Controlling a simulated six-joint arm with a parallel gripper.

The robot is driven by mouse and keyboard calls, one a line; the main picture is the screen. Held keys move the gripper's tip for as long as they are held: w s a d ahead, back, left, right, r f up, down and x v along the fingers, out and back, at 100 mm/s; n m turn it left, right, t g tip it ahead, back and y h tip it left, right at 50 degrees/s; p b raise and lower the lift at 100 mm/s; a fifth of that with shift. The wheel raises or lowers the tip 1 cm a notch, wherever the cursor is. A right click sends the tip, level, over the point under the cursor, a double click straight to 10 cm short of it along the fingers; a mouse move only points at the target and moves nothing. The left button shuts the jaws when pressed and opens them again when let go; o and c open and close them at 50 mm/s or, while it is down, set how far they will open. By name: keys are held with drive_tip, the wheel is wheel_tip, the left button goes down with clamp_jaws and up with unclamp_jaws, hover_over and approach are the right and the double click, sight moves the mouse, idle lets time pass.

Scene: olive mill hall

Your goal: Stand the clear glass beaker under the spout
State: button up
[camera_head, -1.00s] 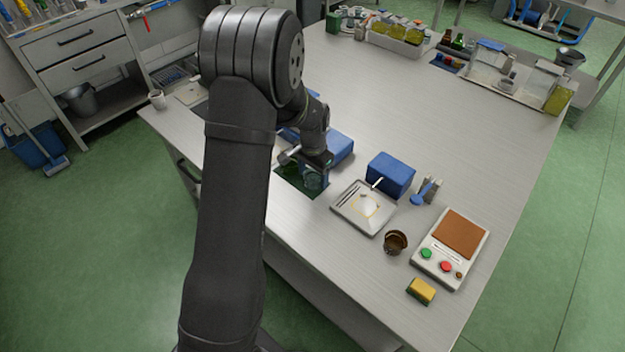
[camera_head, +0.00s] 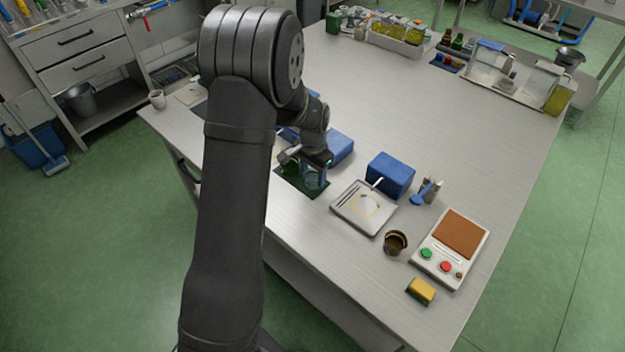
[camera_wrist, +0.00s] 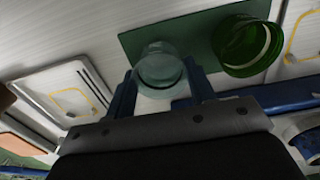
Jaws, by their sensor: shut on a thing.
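My gripper (camera_wrist: 160,88) has two blue fingers, one on each side of the clear glass beaker (camera_wrist: 160,68), and is shut on it. In the head view my gripper (camera_head: 315,164) and the clear beaker (camera_head: 314,179) are over the dark green mat (camera_head: 290,186). I cannot tell whether its base touches the mat. A green glass vessel (camera_wrist: 240,48) stands beside it on the mat. To the right, a blue box (camera_head: 392,172) has a short pale spout (camera_head: 377,183) reaching over a white tray (camera_head: 352,222). The tray carries a yellow ring outline and dark bars.
A brown cup (camera_head: 396,242), a scale with an orange-brown plate (camera_head: 460,234) and a yellow sponge (camera_head: 421,291) stand right of the tray. A small blue holder (camera_head: 427,191) is beside the box. Another blue box (camera_head: 339,147) lies behind my gripper. The table's middle is clear.

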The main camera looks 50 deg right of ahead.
sight(313, 174)
drive_tip(key=shift+r, duration=3.25)
drive_tip(key=w+a, duration=0.2)
drive_tip(key=w, duration=1.7)
drive_tip(key=shift+n, duration=0.4)
drive_tip(key=shift+w+f, duration=0.15)
drive_tip(key=shift+f, duration=1)
drive_tip(key=shift+w+f, duration=0.1)
drive_tip(key=shift+f, duration=1.05)
drive_tip(key=shift+d+f, duration=0.5)
drive_tip(key=shift+f, duration=0.35)
drive_tip(key=shift+d, duration=1)
